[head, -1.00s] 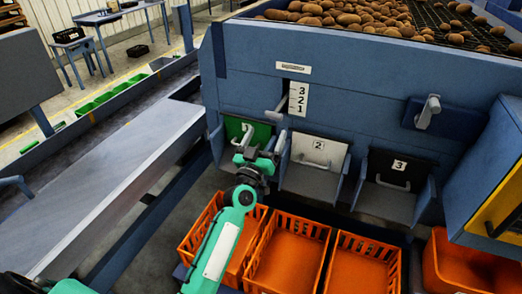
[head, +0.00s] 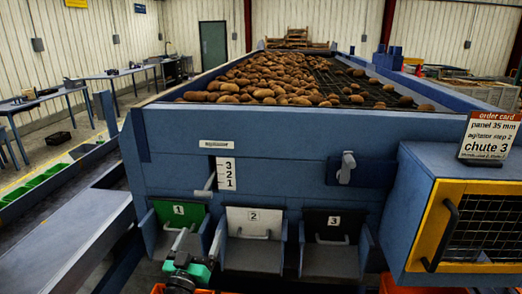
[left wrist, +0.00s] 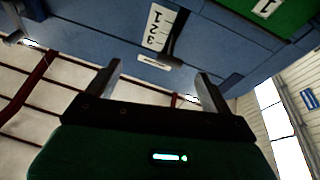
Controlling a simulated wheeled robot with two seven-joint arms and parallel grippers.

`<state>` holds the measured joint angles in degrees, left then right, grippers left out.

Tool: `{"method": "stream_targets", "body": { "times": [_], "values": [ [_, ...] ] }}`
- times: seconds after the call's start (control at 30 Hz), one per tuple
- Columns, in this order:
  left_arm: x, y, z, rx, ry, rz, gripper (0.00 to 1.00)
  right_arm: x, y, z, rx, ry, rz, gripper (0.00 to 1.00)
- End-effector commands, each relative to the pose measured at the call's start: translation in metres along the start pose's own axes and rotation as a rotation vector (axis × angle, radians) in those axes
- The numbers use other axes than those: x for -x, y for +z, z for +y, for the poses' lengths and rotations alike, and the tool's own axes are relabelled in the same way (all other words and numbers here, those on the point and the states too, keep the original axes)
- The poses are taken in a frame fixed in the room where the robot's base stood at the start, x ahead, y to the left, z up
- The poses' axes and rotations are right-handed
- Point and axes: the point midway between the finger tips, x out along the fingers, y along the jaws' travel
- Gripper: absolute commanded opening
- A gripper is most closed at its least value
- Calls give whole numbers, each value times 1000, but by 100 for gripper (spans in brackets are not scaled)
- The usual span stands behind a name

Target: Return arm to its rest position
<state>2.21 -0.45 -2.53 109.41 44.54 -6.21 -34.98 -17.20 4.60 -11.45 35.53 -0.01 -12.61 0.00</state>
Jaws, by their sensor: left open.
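My left gripper (head: 182,246) is at the bottom of the head view, in front of the green chute door marked 1 (head: 180,213). In the left wrist view its two fingers (left wrist: 158,88) are spread apart with nothing between them. Behind them show the blue grader front, the 3-2-1 scale (left wrist: 157,27) and a corner of the green door (left wrist: 280,15). In the head view the gripper overlaps the door's handle area, and I cannot tell whether it touches. My right gripper is not in view.
White door 2 (head: 254,222) and black door 3 (head: 328,225) are to the right of door 1. An order card (head: 489,136) reading chute 3 stands on the blue cabinet with a yellow-framed mesh door (head: 480,226). Potatoes (head: 265,78) lie on the grader's top. Orange crates (head: 425,287) show at the bottom edge.

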Motion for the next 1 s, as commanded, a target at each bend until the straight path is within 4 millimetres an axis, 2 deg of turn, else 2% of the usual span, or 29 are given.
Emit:
{"method": "stream_targets", "body": {
  "times": [0.1, 0.23, 0.37, 0.4, 0.5, 0.6, 0.7, 1.0],
  "values": [
    [37, 29, 20, -31, 94, -176, 84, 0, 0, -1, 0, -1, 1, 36],
    [91, 64, 37, -63, 173, -421, 84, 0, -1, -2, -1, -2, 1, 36],
    [154, 93, 45, -92, 204, -681, 84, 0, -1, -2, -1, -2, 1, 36],
    [175, 99, 45, -100, 202, -762, 84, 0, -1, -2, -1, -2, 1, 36],
    [227, 110, 41, -119, 179, -959, 84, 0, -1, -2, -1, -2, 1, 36],
    [272, 114, 35, -133, 137, -1121, 84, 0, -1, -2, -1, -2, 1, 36],
    [308, 113, 29, -145, 92, -1246, 84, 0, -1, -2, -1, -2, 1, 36],
    [389, 94, 13, -168, -58, -1517, 84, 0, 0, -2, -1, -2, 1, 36]
  ]
}}
